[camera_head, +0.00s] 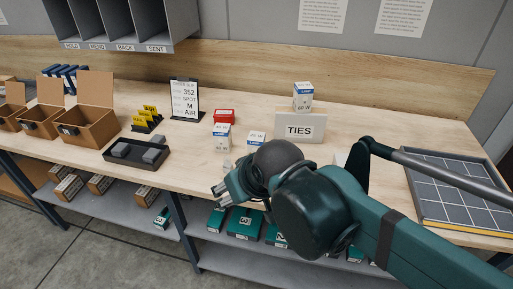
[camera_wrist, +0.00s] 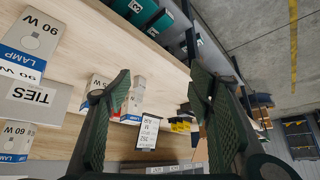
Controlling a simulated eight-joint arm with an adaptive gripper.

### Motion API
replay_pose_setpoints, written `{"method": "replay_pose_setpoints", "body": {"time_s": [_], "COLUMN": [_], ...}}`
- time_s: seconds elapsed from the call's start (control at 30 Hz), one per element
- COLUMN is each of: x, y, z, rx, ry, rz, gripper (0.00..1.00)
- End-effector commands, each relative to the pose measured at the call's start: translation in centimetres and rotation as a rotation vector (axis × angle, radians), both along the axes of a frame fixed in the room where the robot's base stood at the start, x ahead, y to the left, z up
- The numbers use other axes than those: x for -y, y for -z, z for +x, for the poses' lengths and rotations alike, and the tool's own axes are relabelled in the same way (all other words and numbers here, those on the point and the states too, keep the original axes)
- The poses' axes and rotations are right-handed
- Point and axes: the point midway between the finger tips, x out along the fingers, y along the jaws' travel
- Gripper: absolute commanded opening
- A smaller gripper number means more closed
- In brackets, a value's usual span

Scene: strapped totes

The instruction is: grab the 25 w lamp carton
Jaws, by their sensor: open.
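Several white-and-blue lamp cartons stand on the bench. In the wrist view, a large LAMP carton (camera_wrist: 35,42) at upper left shows 60 or 90 W, and smaller cartons (camera_wrist: 134,103) show beyond the left finger. My gripper (camera_head: 223,190) is open and empty near the bench's front edge; its fingers frame the wrist view (camera_wrist: 160,85).
Open brown boxes (camera_head: 88,121) stand farther left. A gridded tray (camera_head: 455,190) is at right. Shelves hold green boxes (camera_head: 245,223).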

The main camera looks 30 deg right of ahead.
Motion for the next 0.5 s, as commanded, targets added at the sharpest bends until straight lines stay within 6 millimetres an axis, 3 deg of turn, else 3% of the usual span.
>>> {"method": "replay_pose_setpoints", "body": {"time_s": [0.27,0.5], "x": [0.2,1.0], "y": [-0.4,-1.7], "z": [0.3,1.8], "rx": [-0.005,-0.027], "ry": [0.009,0.052], "rz": [0.003,0.014], "gripper": [0.52,0.52]}}
